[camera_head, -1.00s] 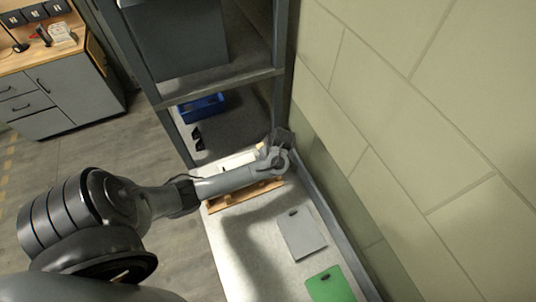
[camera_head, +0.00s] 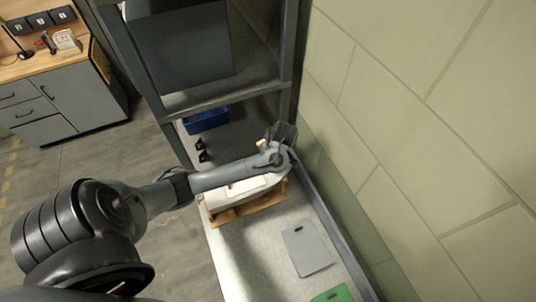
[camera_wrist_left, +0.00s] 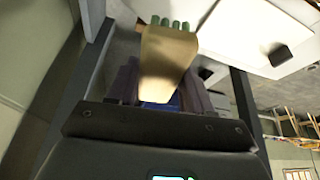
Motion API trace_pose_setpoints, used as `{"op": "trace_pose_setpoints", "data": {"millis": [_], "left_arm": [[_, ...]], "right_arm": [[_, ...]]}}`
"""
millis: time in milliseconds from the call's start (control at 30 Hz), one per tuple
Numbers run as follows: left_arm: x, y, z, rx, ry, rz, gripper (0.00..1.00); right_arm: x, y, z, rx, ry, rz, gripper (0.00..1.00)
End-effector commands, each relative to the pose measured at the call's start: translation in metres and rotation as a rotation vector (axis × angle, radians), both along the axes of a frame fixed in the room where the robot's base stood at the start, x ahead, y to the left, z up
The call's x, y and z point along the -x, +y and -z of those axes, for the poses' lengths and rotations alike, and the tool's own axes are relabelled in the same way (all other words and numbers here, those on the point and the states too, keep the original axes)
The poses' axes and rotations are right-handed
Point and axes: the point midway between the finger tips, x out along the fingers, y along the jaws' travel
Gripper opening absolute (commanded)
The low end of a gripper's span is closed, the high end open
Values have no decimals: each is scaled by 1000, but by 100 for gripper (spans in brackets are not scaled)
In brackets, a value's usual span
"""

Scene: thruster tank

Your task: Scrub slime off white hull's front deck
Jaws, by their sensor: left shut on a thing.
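The white hull (camera_head: 238,195) lies on a wooden cradle (camera_head: 250,208) on the pale bench, partly hidden by my left arm. It also fills the upper right of the left wrist view (camera_wrist_left: 240,30), with a small dark block (camera_wrist_left: 279,54) on it. My left gripper (camera_head: 268,138) is at the hull's far end, by the wall. In the left wrist view, my left gripper (camera_wrist_left: 160,88) is shut on a tan brush (camera_wrist_left: 166,58) with green bristles pointing toward the hull. I cannot tell whether they touch it. I cannot make out any slime. My right gripper is not in view.
A grey plate (camera_head: 307,249) and a green plate (camera_head: 333,295) lie on the near bench. A blue bin (camera_head: 206,121) and small black items (camera_head: 201,150) sit at the back. Shelf posts and the block wall (camera_head: 400,130) close in the far and right sides.

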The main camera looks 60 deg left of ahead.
Motion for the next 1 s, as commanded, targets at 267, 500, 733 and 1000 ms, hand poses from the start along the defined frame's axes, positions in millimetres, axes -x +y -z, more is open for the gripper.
{"op": "trace_pose_setpoints", "data": {"millis": [267,500,733,1000], "left_arm": [[-5,-4,-22,-1,-1,11,22],[-5,-5,-25,0,0,12,22],[-5,-5,-24,0,0,12,22],[-5,-5,-24,0,0,15,22]], "right_arm": [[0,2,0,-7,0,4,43],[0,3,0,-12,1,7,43],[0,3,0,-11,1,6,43],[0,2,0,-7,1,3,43]]}}
